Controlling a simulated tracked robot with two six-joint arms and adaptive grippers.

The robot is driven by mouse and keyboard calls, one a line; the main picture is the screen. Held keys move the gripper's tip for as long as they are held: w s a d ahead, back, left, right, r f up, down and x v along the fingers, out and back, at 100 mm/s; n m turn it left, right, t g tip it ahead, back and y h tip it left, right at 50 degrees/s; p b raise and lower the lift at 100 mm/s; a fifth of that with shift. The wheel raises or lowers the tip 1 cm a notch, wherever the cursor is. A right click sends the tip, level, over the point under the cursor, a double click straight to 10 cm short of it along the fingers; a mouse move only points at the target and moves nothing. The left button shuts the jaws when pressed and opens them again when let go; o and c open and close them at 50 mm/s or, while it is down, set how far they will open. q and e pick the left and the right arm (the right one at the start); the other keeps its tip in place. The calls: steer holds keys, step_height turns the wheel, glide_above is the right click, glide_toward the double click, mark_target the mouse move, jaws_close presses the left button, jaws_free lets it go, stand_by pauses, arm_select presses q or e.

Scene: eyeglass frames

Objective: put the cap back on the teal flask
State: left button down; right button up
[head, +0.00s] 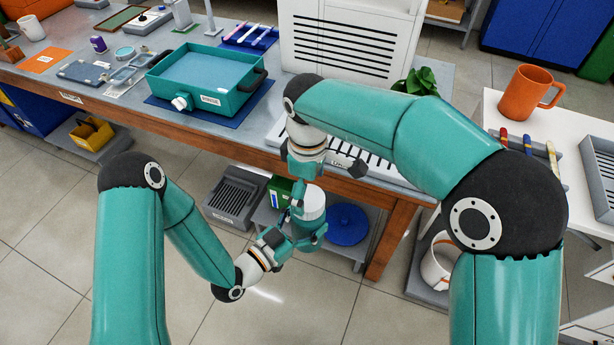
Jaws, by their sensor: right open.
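A teal flask (308,226) with a pale, whitish upper part (313,204) is in front of the workbench, above the floor. My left gripper (300,238) reaches it from the lower left and is around its body, holding it roughly upright. My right gripper (307,190) points down just above and around the top of the flask, with its jaws open. I cannot tell whether the pale part is the cap, or whether the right fingers touch it. The grippers hide much of the flask.
The workbench (130,103) holds a teal tray (247,98) on a blue mat and a white slatted panel (345,62). Its wooden leg (391,240) stands right of the flask. A lower shelf carries a blue round lid (347,225). An orange mug (526,92) stands on the right table.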

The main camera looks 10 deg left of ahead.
mark_target(308, 197)
steer(key=shift+f, duration=1.9)
steer(key=shift+c, duration=0.3)
steer(key=c, duration=1.1)
steer(key=m, duration=0.8)
steer(key=o, duration=1.2)
steer(key=shift+o, duration=0.2)
steer(key=shift+r, duration=0.1)
step_height(308, 197, up, 12)
